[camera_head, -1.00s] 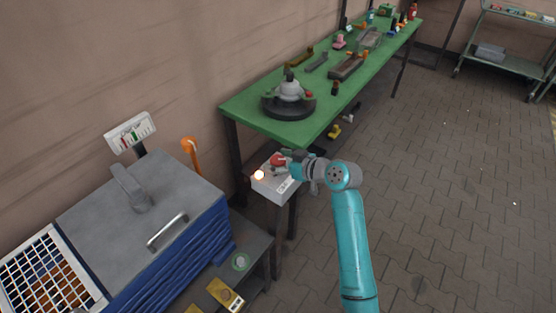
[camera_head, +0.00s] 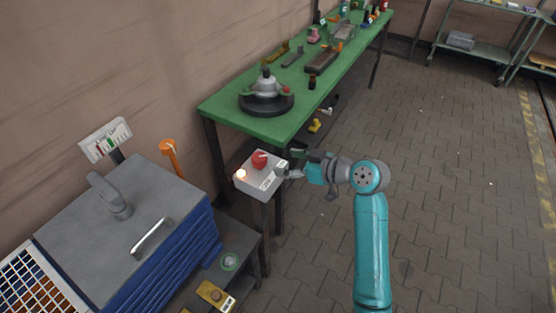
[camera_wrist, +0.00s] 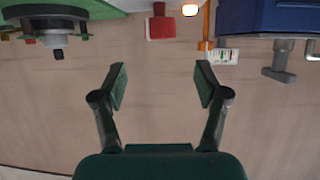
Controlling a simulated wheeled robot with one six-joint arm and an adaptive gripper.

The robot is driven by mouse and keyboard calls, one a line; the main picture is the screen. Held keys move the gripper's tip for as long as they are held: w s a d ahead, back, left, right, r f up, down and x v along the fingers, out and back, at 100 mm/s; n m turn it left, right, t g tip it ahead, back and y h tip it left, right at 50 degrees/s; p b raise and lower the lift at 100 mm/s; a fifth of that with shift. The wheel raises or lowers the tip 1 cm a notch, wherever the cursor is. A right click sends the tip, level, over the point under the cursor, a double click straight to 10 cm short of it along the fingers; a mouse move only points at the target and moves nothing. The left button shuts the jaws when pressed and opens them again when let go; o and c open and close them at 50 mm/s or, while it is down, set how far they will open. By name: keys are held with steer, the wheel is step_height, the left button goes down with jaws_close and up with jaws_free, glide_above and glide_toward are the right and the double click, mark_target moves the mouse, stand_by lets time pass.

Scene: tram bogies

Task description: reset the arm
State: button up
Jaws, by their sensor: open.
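My teal arm (camera_head: 372,235) rises from the bottom of the head view and bends left at the elbow. My gripper (camera_head: 284,163) is beside the right edge of a white box with a red knob (camera_head: 260,160) on a post. In the wrist view my gripper (camera_wrist: 160,85) has its two fingers spread wide with nothing between them. That view appears upside down, with plain wall behind the fingers. The red knob (camera_wrist: 161,27) shows beyond the fingers at the top of the wrist view. I cannot tell whether the gripper touches the box.
A green workbench (camera_head: 225,105) with a round dark fixture (camera_head: 265,97) and several parts stands behind the box. A grey-topped blue cabinet (camera_head: 160,240) with a handle is at left. A shelf rack (camera_head: 475,55) stands far right. The paved floor (camera_head: 440,170) right is open.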

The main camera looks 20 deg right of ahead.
steer(key=shift+s+d+r, duration=0.15)
steer(key=shift+s, duration=0.15)
steer(key=s+a+f+m+t+h, duration=0.1)
steer(key=s+a+f+m+h, duration=0.2)
steer(key=s+f, duration=0.6)
steer(key=s+a+f+m+t+h, duration=0.1)
steer(key=s+f+m+h, duration=0.25)
steer(key=s+f, duration=0.55)
steer(key=s+a+r, duration=0.1)
steer(key=s+r, duration=0.4)
steer(key=s, duration=0.8)
steer(key=s+a+r+t, duration=0.1)
steer(key=s+r, duration=0.5)
steer(key=s, duration=0.7)
steer(key=shift+s+h, duration=0.15)
steer(key=shift+h, duration=0.2)
steer(key=shift+r, duration=0.1)
